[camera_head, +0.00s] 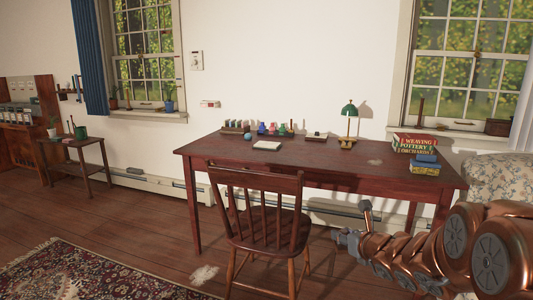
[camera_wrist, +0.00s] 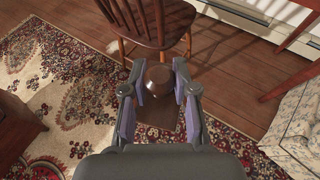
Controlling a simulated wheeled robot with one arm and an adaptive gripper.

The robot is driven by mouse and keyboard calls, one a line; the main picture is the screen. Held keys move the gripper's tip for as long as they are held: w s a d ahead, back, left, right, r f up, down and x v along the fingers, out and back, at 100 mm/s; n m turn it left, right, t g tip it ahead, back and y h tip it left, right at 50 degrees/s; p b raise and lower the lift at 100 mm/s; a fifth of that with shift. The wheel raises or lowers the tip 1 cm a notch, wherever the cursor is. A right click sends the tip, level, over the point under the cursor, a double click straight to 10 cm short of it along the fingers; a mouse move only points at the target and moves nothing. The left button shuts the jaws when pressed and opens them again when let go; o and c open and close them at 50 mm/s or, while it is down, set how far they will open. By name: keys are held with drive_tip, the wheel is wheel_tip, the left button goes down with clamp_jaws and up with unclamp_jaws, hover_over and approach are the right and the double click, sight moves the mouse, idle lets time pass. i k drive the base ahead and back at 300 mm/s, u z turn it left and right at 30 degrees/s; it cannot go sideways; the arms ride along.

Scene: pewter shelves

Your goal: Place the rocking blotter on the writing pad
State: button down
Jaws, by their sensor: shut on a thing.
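My gripper (camera_wrist: 160,76) is shut on a dark brown wooden thing with a round knob, which looks like the rocking blotter (camera_wrist: 158,80). Its fingers stand on either side of the knob, and the lower part is partly hidden. It is held above the floor near the rug and the chair. In the head view my gripper (camera_head: 346,240) is at the lower right, in front of the desk and right of the chair; the held thing is hard to make out there. A white writing pad (camera_head: 267,145) lies flat on the desk (camera_head: 320,158), left of its middle.
The wooden chair (camera_head: 258,225) stands before the desk; its seat also shows in the wrist view (camera_wrist: 150,22). A patterned armchair (camera_head: 500,175) is right.

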sight(265, 145)
drive_tip(key=k, duration=0.55)
drive_tip(key=u, duration=0.7)
drive_tip(key=i, duration=1.65)
